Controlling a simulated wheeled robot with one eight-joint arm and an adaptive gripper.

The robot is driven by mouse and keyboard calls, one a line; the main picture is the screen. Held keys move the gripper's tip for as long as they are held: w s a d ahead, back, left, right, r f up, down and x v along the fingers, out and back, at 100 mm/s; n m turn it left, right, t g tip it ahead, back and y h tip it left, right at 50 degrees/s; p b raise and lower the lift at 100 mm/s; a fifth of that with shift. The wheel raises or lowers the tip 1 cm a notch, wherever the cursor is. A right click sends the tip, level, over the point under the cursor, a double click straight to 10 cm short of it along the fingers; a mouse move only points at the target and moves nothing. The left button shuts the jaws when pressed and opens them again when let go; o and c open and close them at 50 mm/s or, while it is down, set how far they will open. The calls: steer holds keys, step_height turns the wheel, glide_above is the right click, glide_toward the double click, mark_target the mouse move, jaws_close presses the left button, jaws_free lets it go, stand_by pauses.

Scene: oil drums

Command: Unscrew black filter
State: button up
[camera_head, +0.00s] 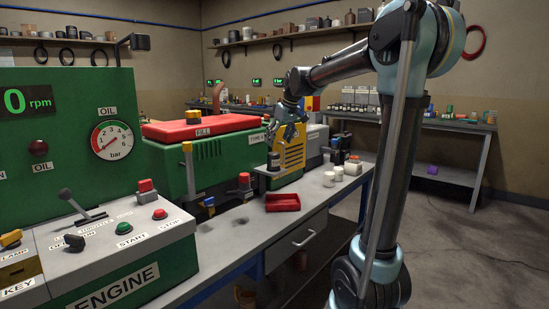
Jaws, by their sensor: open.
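My gripper (272,133) hangs in the middle of the view, in front of the yellow grilled block (292,155) on the bench. Its fingers look spread apart and point down and to the left, with nothing seen between them. A small dark cylinder (273,161), which may be the black filter, sits on the block's left front, below the fingers and apparently apart from them. I cannot tell for certain which one is the filter.
A red tray (283,202) and white jars (328,179) stand on the bench. A green machine with a red top (203,127) is behind, and the green engine panel (120,285) is at front left. My arm crosses the right side. Open floor (470,245) lies at right.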

mark_target(274, 153)
steer(key=x, duration=0.9)
steer(key=c, duration=1.3)
steer(key=shift+n+g+y, duration=0.35)
steer(key=shift+n+g, duration=0.2)
steer(key=shift+n, duration=1)
steer(key=shift+n+g+y, duration=0.35)
steer(key=shift+n+g, duration=0.2)
steer(key=shift+n, duration=1)
steer(key=n+g, duration=0.1)
steer(key=n, duration=0.2)
steer(key=shift+w+n+g, duration=0.1)
steer(key=shift+n+g, duration=0.2)
steer(key=shift+n, duration=0.1)
steer(key=shift+n+g, duration=0.5)
steer(key=shift+n, duration=0.8)
